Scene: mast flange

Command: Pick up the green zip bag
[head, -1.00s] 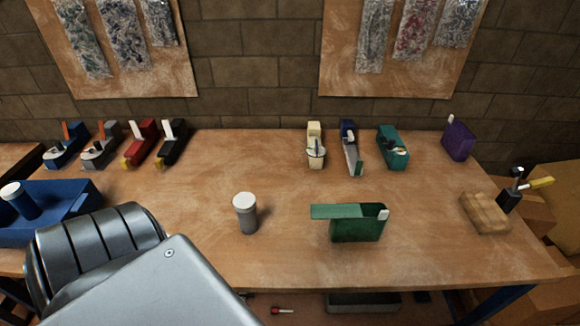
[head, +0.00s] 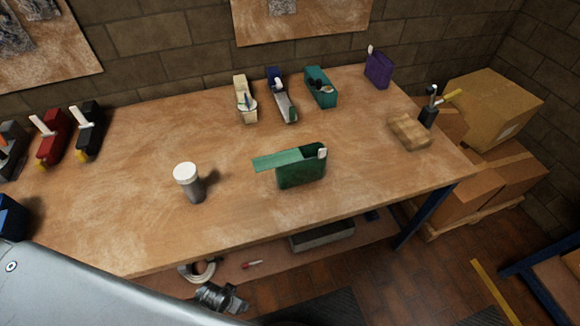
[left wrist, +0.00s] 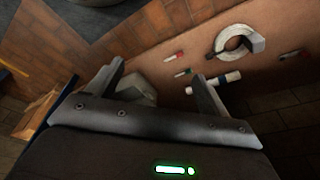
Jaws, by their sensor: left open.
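The green zip bag (head: 303,174) stands upright on the workbench (head: 225,150), right of the middle in the head view. A flat green flap sticks out to its left, and a white tab sits at its upper right corner. My left gripper (left wrist: 158,76) is open in the left wrist view, with nothing between its fingers. It is over the lower shelf area in front of the bench, apart from the bag. The bag is not in the left wrist view. In the head view my left arm covers the lower left corner. My right gripper is not in view.
A grey canister with a white lid (head: 187,182) stands left of the bag. Several items line the back, among them a teal one (head: 320,88) and a purple pouch (head: 378,70). A wooden block (head: 409,133) lies at right. Bare bench surrounds the bag.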

